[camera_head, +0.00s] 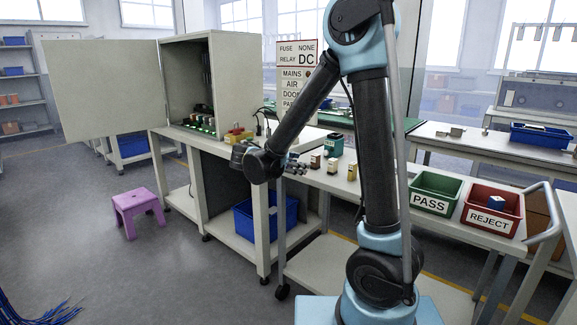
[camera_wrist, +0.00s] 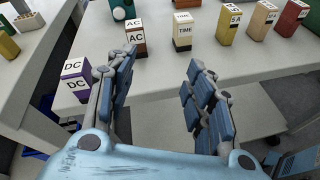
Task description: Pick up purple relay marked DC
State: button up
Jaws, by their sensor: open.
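The purple relay (camera_wrist: 76,82) has a white top and a white label, both marked DC. In the wrist view it stands upright on the pale bench at the left, just outside my left finger, which partly covers its right side. My gripper (camera_wrist: 158,68) is open, with nothing between its fingers. In the head view my gripper (camera_head: 297,167) is low over the bench, left of the small blocks; I cannot make out the purple relay there.
A brown AC relay (camera_wrist: 135,38) stands beyond the fingers, with a tan TIME relay (camera_wrist: 183,32) and a yellow 5A block (camera_wrist: 230,26) to its right. Green PASS (camera_head: 435,190) and red REJECT (camera_head: 492,208) bins stand right. An open cabinet (camera_head: 235,85) stands left.

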jog(key=s+a+f+n+t, duration=0.2)
jog(key=a+n+t, duration=0.3)
jog(key=a, duration=1)
jog(key=shift+h, duration=0.3)
jog(key=x, duration=1.7)
jog(key=shift+d+f, duration=0.2)
jog(key=shift+d, duration=0.15)
jog(key=shift+c, duration=0.5)
grip_shut()
